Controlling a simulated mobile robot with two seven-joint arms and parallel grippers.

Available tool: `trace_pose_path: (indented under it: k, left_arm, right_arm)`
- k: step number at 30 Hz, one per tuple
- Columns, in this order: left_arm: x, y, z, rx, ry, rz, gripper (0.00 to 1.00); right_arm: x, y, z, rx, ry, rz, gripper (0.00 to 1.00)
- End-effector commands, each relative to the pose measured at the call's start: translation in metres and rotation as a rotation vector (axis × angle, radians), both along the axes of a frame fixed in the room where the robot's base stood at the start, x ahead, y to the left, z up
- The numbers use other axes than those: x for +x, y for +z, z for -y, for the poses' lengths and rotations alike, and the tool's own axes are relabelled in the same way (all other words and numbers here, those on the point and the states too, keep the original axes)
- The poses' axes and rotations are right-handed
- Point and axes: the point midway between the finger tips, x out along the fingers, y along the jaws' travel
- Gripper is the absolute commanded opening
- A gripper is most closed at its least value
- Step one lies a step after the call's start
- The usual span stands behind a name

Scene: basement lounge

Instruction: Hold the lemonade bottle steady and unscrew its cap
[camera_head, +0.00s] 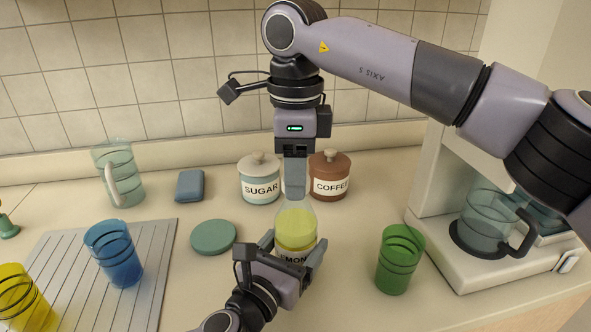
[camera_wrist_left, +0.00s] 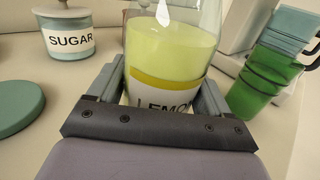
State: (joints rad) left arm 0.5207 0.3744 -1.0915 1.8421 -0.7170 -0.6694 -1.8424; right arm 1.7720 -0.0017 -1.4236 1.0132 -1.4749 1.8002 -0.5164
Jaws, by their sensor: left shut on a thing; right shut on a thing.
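The lemonade bottle (camera_head: 296,226) stands upright on the counter, clear with yellow liquid and a white label. It also shows in the left wrist view (camera_wrist_left: 172,50), where its top is cut off. My left gripper (camera_head: 293,252) is shut around the bottle's lower body at the label, one finger on each side. My right gripper (camera_head: 295,192) points straight down from above, shut at the bottle's top. The cap is hidden behind its fingers.
Sugar jar (camera_head: 260,186) and coffee jar (camera_head: 329,183) stand just behind the bottle. A green cup (camera_head: 399,262) and coffee maker (camera_head: 466,268) are to the right. A round teal coaster (camera_head: 213,237), blue cup (camera_head: 116,258) and ribbed mat (camera_head: 160,240) lie left.

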Motion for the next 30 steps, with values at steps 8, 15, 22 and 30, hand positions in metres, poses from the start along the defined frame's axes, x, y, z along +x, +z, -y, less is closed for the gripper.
trace_pose_path:
  k: [8, 15, 22, 30]
  left_arm:
    - [0.0002, -0.0005, -0.0001, 0.0, 0.001, -0.001, 0.0]
    - [0.0002, -0.0005, -0.0002, 0.0, 0.001, -0.001, 0.0]
    - [0.0002, -0.0005, -0.0001, 0.0, 0.001, -0.001, 0.0]
    - [0.0001, -0.0004, -0.0002, 0.0, 0.0, -0.001, 0.0]
  right_arm:
    - [-0.0007, 0.0003, -0.0003, 0.001, 0.429, -0.001, 0.07]
    - [-0.0008, 0.0004, -0.0002, 0.001, 0.603, -0.001, 0.07]
    - [-0.001, 0.0005, -0.0003, 0.001, 0.604, -0.001, 0.07]
    - [-0.0008, 0.0004, -0.0002, 0.001, 0.602, -0.001, 0.07]
